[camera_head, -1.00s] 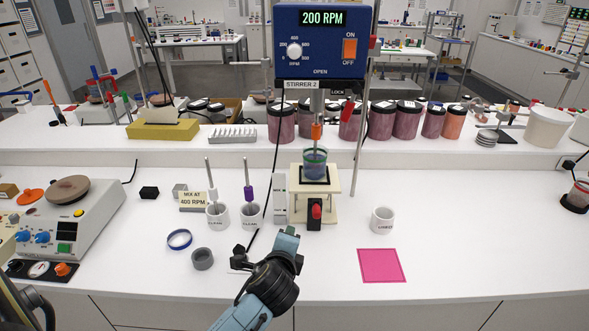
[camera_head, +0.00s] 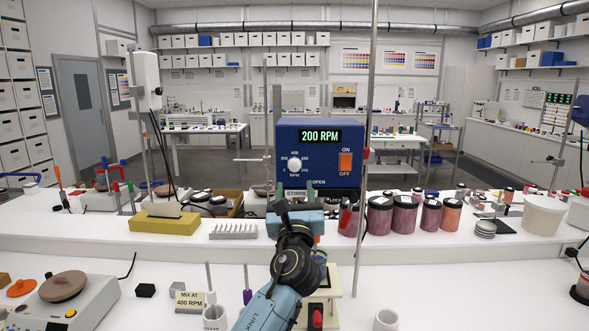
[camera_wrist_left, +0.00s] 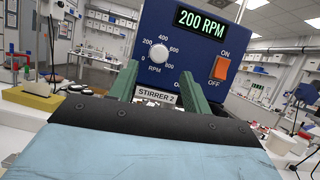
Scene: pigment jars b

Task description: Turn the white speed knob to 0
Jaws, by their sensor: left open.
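The blue stirrer box (camera_head: 330,135) carries a white speed knob (camera_head: 294,165), which sits below and left of a display reading 200 RPM. The knob also shows in the left wrist view (camera_wrist_left: 159,53), with a dial marked 0 to 800 around it. My left gripper (camera_head: 297,193) is in front of the box, just below the knob, fingers toward the panel. In the left wrist view its two green fingers (camera_wrist_left: 158,84) are apart with nothing between them, and the knob appears above the gap, clear of both. The gripper partly covers the STIRRER 2 label. My right gripper is out of view.
An orange ON/OFF switch (camera_head: 346,161) is on the panel's right side. A metal rod (camera_head: 367,100) stands right of the box. Pigment jars (camera_head: 405,214) line the shelf to the right. A yellow block (camera_head: 164,219) lies left on the shelf.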

